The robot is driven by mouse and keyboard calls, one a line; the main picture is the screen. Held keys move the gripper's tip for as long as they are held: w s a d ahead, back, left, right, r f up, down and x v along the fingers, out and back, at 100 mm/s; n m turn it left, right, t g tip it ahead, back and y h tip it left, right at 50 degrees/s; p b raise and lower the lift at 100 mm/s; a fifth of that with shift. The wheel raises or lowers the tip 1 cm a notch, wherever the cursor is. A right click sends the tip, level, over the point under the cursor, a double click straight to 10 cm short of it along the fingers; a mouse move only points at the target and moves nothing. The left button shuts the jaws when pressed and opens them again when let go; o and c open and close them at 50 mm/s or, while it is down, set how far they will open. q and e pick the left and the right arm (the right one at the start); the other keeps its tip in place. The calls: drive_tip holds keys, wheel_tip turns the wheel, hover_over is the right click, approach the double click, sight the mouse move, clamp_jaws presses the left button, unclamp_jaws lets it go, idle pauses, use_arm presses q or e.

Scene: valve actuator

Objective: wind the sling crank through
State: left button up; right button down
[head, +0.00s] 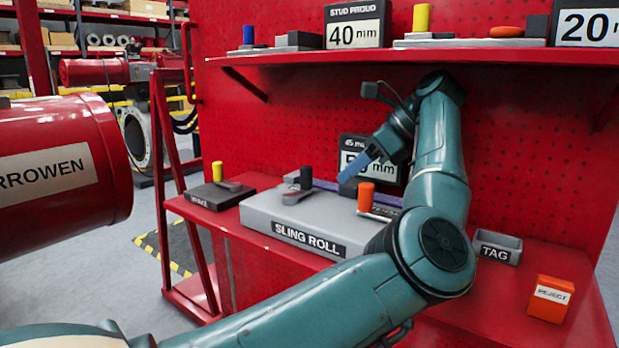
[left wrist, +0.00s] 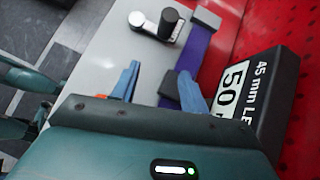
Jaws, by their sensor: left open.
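The grey sling roll box (head: 262,212) sits on the red bench. A crank with a black upright knob (head: 306,179) and a grey arm (head: 295,196) stands on its left part; the knob also shows in the left wrist view (left wrist: 169,23). A purple sling strip (head: 326,185) lies behind the crank and shows in the left wrist view (left wrist: 197,55). My left gripper (head: 352,176) is over the box, right of the crank. Its blue fingers are spread and empty in the left wrist view (left wrist: 158,82), apart from the knob. My right gripper is out of view.
An orange knob (head: 366,195) stands on the box's right part, close to my gripper. A 50 mm sign (left wrist: 262,98) stands close by the fingers. A yellow-knobbed dark block (head: 217,190), grey tag tray (head: 497,247) and orange reject box (head: 550,299) flank it. A shelf (head: 430,58) hangs above.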

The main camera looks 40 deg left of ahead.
sight(311, 168)
use_arm(q)
drive_tip(key=s+a, duration=0.1)
drive_tip(key=a, duration=0.1)
drive_tip(key=a+b, duration=0.1)
drive_tip(key=a, duration=0.1)
drive_tip(key=s+a, duration=0.1)
drive_tip(key=a, duration=0.2)
drive_tip(key=shift+s+f, duration=0.1)
drive_tip(key=shift+s, duration=0.25)
drive_tip(key=shift+b+x, duration=0.45)
drive_tip(key=shift+x, duration=0.55)
drive_tip(key=shift+s+a+f, duration=0.1)
drive_tip(key=shift+a+f, duration=0.15)
drive_tip(key=shift+a, duration=0.05)
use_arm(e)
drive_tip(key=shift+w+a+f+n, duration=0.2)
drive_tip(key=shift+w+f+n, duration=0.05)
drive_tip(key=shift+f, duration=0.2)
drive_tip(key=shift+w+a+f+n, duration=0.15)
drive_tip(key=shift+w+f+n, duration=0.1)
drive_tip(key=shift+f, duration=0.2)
use_arm(q)
clamp_jaws()
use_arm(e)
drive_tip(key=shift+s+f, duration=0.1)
use_arm(q)
drive_tip(key=shift+d, duration=0.1)
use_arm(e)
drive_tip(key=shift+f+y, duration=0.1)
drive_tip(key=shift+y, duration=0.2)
